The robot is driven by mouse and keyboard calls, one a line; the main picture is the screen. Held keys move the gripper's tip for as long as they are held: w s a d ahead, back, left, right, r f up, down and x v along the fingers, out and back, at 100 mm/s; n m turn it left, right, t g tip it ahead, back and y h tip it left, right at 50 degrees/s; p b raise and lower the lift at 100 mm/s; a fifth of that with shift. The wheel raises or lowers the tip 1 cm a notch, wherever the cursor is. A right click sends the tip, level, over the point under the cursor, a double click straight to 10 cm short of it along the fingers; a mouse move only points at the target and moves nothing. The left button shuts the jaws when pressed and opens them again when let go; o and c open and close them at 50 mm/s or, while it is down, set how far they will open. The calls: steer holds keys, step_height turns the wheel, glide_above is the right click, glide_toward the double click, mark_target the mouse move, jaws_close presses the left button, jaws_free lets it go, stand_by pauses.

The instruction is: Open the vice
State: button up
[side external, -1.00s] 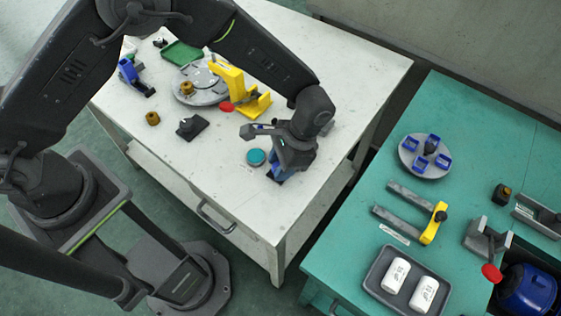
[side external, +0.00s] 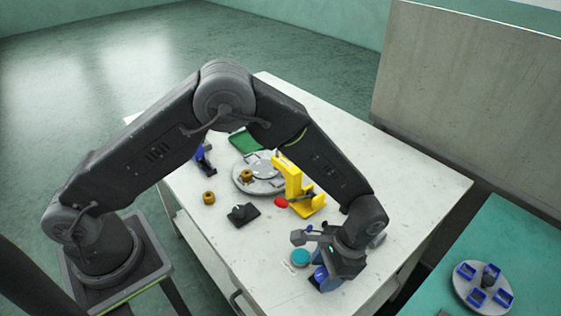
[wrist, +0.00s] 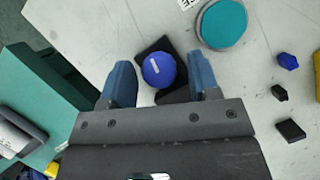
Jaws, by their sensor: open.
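My gripper (side external: 322,280) points down over the near right part of the white table, beside a teal disc (side external: 300,257). In the wrist view its two blue fingers (wrist: 161,72) are apart, on either side of a round blue knob (wrist: 158,70) with a white mark on a black base (wrist: 152,48). The fingers look clear of the knob; I cannot tell their height over it. The side view hides this knob behind my gripper. A yellow frame (side external: 292,183) with a red knob (side external: 281,202) stands farther back. I cannot tell for certain which thing is the vice.
A grey round plate (side external: 242,187) bears a brass piece (side external: 247,176). Another brass piece (side external: 209,197), a black knob unit (side external: 238,212) and a green tray (side external: 244,142) are near. A teal table (side external: 520,240) with a grey disc (side external: 463,290) stands right. White tabletop is free at right.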

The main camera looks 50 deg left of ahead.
steer(key=shift+w+r+n+h, duration=0.2)
steer(key=shift+r+n+h, duration=0.1)
steer(key=shift+n, duration=0.4)
steer(key=a+v, duration=0.1)
steer(key=v, duration=1.3)
steer(key=s+a+r+n+t+h, duration=0.1)
steer(key=s+a+r+n+t, duration=0.1)
steer(key=a+r, duration=0.4)
steer(key=s+a+r+n+t+h, duration=0.2)
steer(key=s+a+r+n+t, duration=0.1)
steer(key=s+a+r, duration=0.3)
steer(key=shift+s+a+r+n, duration=0.3)
steer(key=shift+a+r+n, duration=0.25)
steer(key=shift+a, duration=0.75)
steer(key=shift+f, duration=0.1)
steer(key=w+d+f+g, duration=0.3)
steer(key=w+d+f, duration=0.1)
steer(key=d+f, duration=0.35)
steer(key=w+d+f+g, duration=0.35)
steer(key=d+f, duration=0.25)
steer(key=f, duration=0.2)
steer(key=shift+t+y, duration=0.4)
steer(key=shift+t, duration=0.15)
steer(key=x, duration=1.2)
steer(key=shift+w+a+f, duration=0.25)
steer(key=shift+a, duration=0.05)
